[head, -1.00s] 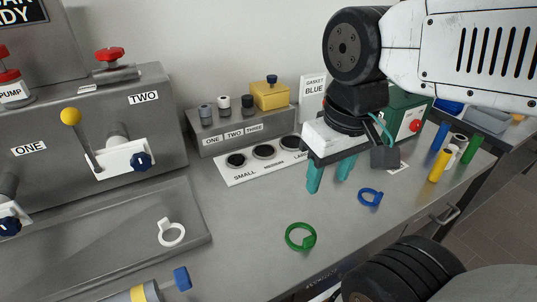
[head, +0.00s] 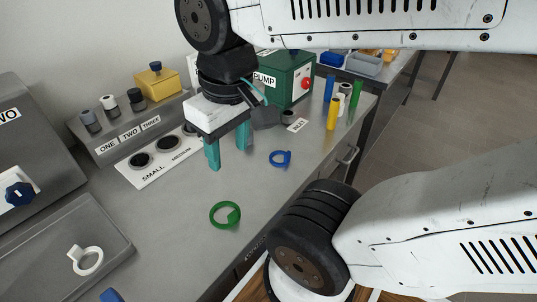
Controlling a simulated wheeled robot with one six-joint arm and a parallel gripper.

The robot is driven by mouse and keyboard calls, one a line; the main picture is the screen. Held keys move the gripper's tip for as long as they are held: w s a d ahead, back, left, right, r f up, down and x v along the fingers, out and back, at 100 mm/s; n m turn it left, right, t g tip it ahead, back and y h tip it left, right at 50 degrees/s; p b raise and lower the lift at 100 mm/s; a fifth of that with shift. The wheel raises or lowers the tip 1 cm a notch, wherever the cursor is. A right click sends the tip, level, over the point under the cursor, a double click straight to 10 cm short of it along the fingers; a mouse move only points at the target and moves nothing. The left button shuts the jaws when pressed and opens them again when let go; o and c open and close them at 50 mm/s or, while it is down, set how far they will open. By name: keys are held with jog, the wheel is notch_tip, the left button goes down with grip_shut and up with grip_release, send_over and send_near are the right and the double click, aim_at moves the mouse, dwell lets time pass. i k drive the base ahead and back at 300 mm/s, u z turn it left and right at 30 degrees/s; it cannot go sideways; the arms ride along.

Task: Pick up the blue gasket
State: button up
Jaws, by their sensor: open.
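The blue gasket (head: 280,158) is a small ring with a tab, lying flat on the grey metal bench. My gripper (head: 228,152) has two teal fingers pointing down, spread apart and empty. It hangs to the left of the blue gasket in the picture, not around it. How high the fingertips are above the bench is hard to tell.
A green gasket (head: 225,215) lies nearer on the bench, and a white gasket (head: 85,260) lies on the grey tray at left. A green pump box (head: 285,80) and several coloured cylinders (head: 333,113) stand behind. The bench around the blue gasket is clear.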

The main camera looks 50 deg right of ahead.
aim_at(287, 156)
jog(key=k, duration=1)
jog(key=u, duration=1.35)
jog(key=i, duration=0.75)
jog(key=z, duration=1.5)
